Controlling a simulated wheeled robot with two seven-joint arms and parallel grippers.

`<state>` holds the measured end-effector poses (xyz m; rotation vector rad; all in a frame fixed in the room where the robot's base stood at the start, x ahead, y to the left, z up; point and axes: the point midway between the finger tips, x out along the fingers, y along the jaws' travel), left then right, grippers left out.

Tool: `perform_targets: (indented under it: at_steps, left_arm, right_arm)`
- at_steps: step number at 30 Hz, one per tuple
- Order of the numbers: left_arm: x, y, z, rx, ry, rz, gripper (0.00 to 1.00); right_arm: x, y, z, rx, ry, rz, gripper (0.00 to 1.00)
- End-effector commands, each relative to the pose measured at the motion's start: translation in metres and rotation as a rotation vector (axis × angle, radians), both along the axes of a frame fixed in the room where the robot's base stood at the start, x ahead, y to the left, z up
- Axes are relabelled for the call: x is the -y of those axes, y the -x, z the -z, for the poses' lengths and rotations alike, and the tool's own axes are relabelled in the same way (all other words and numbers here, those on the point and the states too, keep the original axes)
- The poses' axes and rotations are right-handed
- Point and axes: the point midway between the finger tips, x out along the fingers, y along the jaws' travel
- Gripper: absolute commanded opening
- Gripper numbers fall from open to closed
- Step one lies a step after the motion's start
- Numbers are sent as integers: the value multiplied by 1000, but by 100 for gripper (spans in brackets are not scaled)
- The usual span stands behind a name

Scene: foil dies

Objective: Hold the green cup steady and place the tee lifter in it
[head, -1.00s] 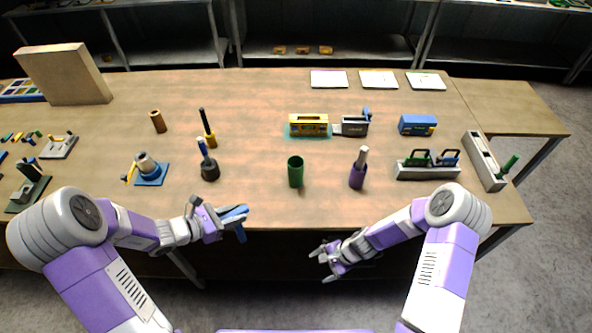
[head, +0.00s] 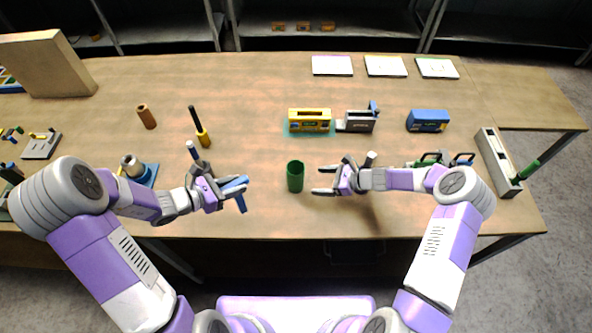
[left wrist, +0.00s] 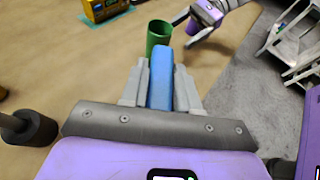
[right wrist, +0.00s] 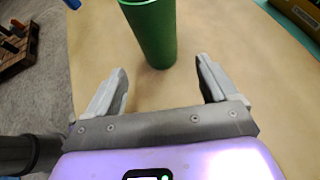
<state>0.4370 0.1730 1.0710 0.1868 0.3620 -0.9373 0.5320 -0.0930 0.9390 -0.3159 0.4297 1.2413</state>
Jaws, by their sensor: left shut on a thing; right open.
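The green cup (head: 295,177) stands upright on the table between my two grippers. It also shows in the left wrist view (left wrist: 158,33) and in the right wrist view (right wrist: 152,30). My left gripper (head: 226,187) is shut on a blue tool, which I take to be the tee lifter (head: 236,190). It is held above the table, left of the cup and apart from it. The tool also shows between the fingers in the left wrist view (left wrist: 161,78). My right gripper (head: 326,181) is open and empty, its fingers pointing at the cup from the right, not touching it.
A dark holder with a tool (head: 200,165) stands behind my left gripper. A yellow box (head: 309,115), a grey holder (head: 358,122) and a blue box (head: 428,121) stand farther back. The table between the grippers is otherwise clear.

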Motion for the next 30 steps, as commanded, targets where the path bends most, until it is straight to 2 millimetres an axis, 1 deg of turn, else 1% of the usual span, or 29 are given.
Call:
perform_targets:
  at_steps: [5,14,18,21,25,30]
  left_arm:
    - [0,0,7,2,1,0,0]
    - [0,0,26,2,1,0,0]
    - [0,0,39,2,1,0,0]
    - [0,0,45,2,1,0,0]
    - [0,0,50,2,1,0,0]
    - [0,0,51,2,2,0,0]
  right_arm:
    - [-14,-3,9,-1,-2,-3,86]
    - [-50,-14,31,1,-1,-4,86]
    - [-65,-19,40,1,0,-3,86]
    - [-73,-22,44,1,0,-3,86]
    - [-79,-24,47,1,1,-2,86]
    - [-83,-25,48,1,1,-2,86]
